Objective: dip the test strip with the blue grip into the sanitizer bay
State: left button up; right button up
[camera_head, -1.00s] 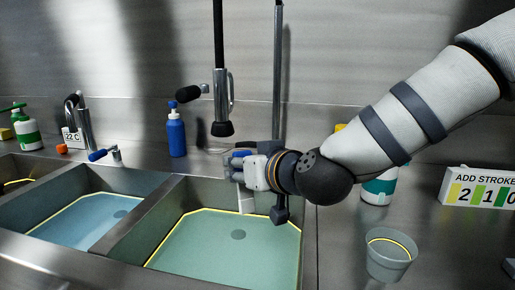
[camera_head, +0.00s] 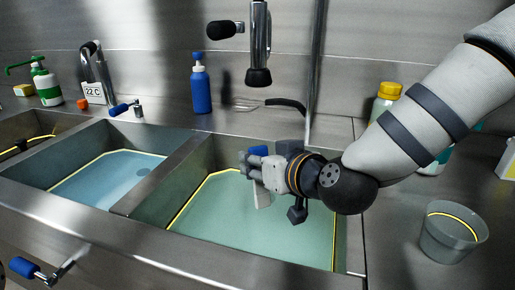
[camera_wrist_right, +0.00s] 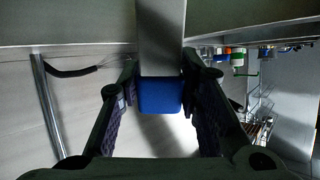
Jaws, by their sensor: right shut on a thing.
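My right gripper (camera_head: 253,164) is shut on the blue grip (camera_wrist_right: 160,95) of the test strip, which sits between both fingers in the right wrist view. The pale strip (camera_head: 262,196) hangs down from the gripper in the head view; it also shows beyond the grip in the wrist view (camera_wrist_right: 161,35). The gripper is above the right-hand bay (camera_head: 150,211), which holds green liquid (camera_head: 230,238) with a yellow line around its edge. I cannot tell whether the strip's lower end touches the liquid. No label on this bay is readable. My left gripper is out of view.
A middle bay with blue liquid (camera_head: 105,180) lies to the left, past a metal divider (camera_head: 165,172). A faucet spout (camera_head: 258,75) hangs behind the right bay. A blue bottle (camera_head: 201,90) stands on the back ledge. A grey cup (camera_head: 447,240) stands on the right counter.

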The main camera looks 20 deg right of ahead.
aim_at(259, 153)
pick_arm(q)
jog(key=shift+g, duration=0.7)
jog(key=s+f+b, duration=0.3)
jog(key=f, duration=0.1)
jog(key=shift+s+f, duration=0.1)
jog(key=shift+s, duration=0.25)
pick_arm(e)
notch_tip(259, 153, down, 10)
jog(key=shift+f, duration=0.2)
dwell(1.6)
notch_tip(259, 153, up, 4)
jog(key=shift+f+p, duration=0.15)
jog(key=shift+p, duration=0.75)
notch_tip(259, 153, up, 8)
jog(key=p, duration=0.4)
jog(key=shift+f, duration=0.1)
notch_tip(259, 153, up, 2)
jog(key=shift+r+p, duration=0.15)
jog(key=shift+p, duration=0.3)
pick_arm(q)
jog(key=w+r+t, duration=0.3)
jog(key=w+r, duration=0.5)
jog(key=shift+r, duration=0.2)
pick_arm(e)
jog(key=shift+r, duration=1.2)
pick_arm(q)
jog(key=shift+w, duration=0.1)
